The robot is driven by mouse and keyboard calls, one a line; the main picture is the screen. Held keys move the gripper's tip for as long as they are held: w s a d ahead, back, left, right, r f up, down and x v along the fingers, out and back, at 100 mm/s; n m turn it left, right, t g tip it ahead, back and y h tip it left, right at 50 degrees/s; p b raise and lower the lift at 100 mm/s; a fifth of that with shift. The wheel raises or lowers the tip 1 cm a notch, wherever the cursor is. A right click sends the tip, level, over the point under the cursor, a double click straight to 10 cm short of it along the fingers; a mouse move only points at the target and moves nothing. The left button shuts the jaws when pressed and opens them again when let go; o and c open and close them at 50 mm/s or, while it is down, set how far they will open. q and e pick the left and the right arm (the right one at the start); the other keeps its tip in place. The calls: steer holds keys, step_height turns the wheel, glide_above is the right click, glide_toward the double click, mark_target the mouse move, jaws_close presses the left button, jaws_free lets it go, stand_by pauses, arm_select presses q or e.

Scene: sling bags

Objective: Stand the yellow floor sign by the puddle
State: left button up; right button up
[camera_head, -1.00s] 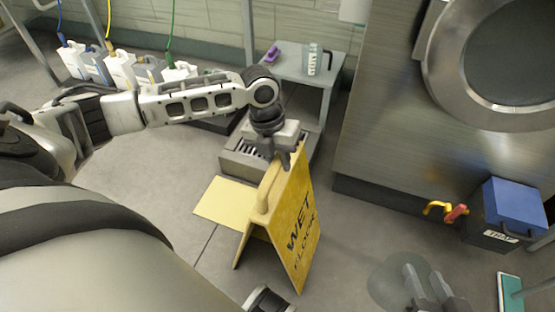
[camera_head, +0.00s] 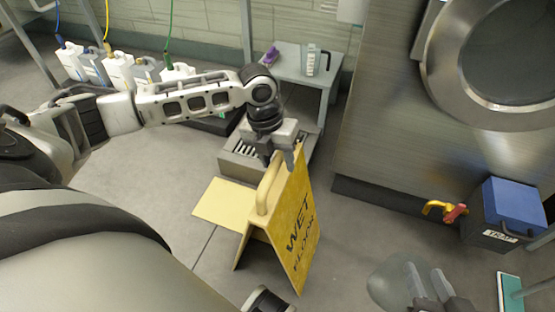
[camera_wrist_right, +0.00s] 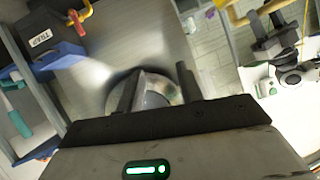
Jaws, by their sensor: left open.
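The yellow wet floor sign (camera_head: 299,235) stands upright on the floor with its two panels spread, left of the puddle (camera_head: 384,284). A gap of bare floor lies between them. My left gripper (camera_head: 278,160) is open at the sign's top edge, just above its handle; whether it touches is unclear. My right gripper (camera_head: 426,278) is low at the bottom right, over the puddle's right part. In the right wrist view its fingers (camera_wrist_right: 158,88) are apart, with the puddle (camera_wrist_right: 155,92) seen between them. Part of the puddle is hidden by these fingers.
A yellow sheet (camera_head: 225,203) lies behind the sign. A floor drain box (camera_head: 250,160) and a grey side table (camera_head: 300,65) stand further back. A blue-lidded trap box (camera_head: 510,205) and a steel machine (camera_head: 400,120) are at right.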

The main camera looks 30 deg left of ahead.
arm_select(q)
step_height(320, 180, up, 10)
steer(key=a+p, duration=0.2)
steer(key=p, duration=0.1)
steer(key=s+d+f+n+t+h, duration=0.2)
steer(key=d+f+n, duration=0.2)
steer(key=d+n, duration=0.4)
steer(key=s+d+f+n+t+h, duration=0.25)
steer(key=d+f+n, duration=0.3)
steer(key=d, duration=0.35)
steer(key=s+n+t, duration=0.1)
steer(key=n, duration=0.4)
steer(key=s+n+t+y, duration=0.1)
steer(key=s+n+t, duration=0.1)
steer(key=n, duration=0.4)
steer(key=s+d+n+t, duration=0.1)
steer(key=s+n, duration=0.1)
steer(key=n, duration=0.4)
steer(key=shift+s+t+y+p, duration=0.25)
steer(key=shift+t+y+p, duration=0.05)
steer(key=shift+t+y, duration=0.05)
arm_select(e)
steer(key=f, duration=0.1)
steer(key=g, duration=0.1)
steer(key=d+f+g+h, duration=0.1)
steer(key=shift+s+f, duration=0.3)
steer(key=shift+f, duration=0.05)
